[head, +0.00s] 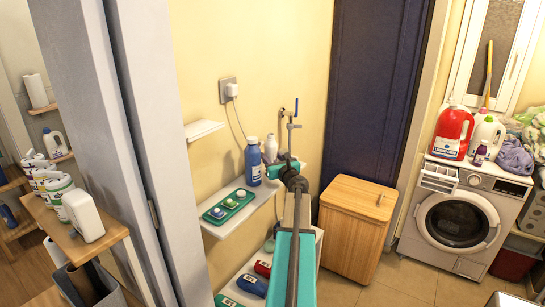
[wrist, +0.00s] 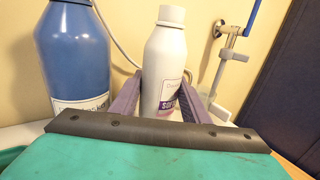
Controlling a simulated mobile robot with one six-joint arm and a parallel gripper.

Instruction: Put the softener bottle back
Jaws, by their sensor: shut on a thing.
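The softener bottle, white with a purple-and-white label, stands upright between the fingers of my gripper (wrist: 164,90) in the wrist view; its pale body (wrist: 166,60) shows above them. In the head view, the top of the softener bottle (head: 270,146) shows behind my gripper (head: 274,162), over the right part of the wall shelf (head: 238,216). My gripper is shut on it. Its base is hidden, so I cannot tell whether it touches the shelf. A larger blue bottle (head: 253,165) stands just left of it, apart; it also shows in the wrist view (wrist: 76,55).
A green tray (head: 229,206) with pods lies on the shelf's left. A lower shelf (head: 245,274) holds dark and red bottles. A tap pipe (head: 290,132) rises behind my gripper. A wooden hamper (head: 355,228) stands right. A washer (head: 460,215) carries jugs and laundry.

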